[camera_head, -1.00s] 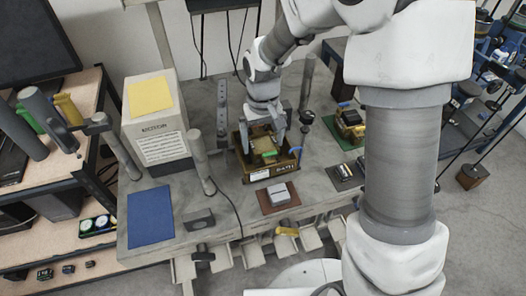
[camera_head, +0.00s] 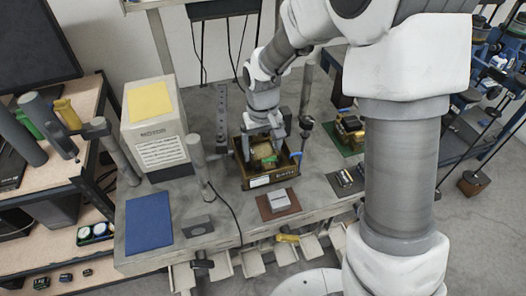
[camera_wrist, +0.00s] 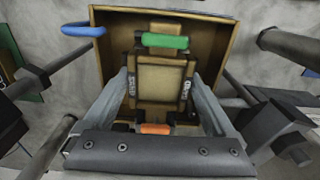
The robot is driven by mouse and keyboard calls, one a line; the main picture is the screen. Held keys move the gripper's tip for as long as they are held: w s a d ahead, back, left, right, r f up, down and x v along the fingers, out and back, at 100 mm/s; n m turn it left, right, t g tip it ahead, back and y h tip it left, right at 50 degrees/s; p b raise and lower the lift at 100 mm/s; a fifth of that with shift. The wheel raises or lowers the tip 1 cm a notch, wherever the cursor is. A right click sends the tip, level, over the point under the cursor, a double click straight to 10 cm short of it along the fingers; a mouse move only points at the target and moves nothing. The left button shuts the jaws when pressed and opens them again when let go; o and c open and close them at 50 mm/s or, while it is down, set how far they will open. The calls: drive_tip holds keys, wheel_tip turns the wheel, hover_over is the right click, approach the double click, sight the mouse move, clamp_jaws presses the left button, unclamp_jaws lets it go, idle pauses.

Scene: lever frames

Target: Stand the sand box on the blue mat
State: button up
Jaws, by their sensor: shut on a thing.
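The sand box (camera_wrist: 160,85) is a tan box with dark bands at its sides and small lettered labels. It sits inside an open brown wooden crate (camera_head: 262,181). My gripper (camera_head: 264,150) points down into the crate, with its fingers shut on the box from two sides; in the wrist view a finger lies along each side. The box also shows in the head view (camera_head: 263,153), partly hidden by my fingers. Its underside is hidden. The blue mat (camera_head: 149,220) lies flat and bare at the table's front left.
A green piece (camera_wrist: 165,41) and an orange piece (camera_wrist: 155,129) show at the box's ends. A grey block (camera_head: 279,201) lies on a brown mat in front of the crate. A grey post (camera_head: 198,165) and dark clamp (camera_head: 199,226) stand between crate and blue mat. A white machine (camera_head: 155,125) stands behind it.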

sight(263, 150)
drive_tip(key=shift+s+d+f, duration=0.15)
drive_tip(key=shift+s+f, duration=0.1)
drive_tip(key=shift+f, duration=0.25)
drive_tip(key=shift+c, duration=0.5)
drive_tip(key=shift+r, duration=0.15)
drive_tip(key=shift+w+r+p, duration=0.25)
drive_tip(key=shift+r+p, duration=0.5)
drive_tip(key=shift+r, duration=0.05)
drive_tip(key=shift+r+p, duration=2.1)
drive_tip(key=shift+r, duration=1)
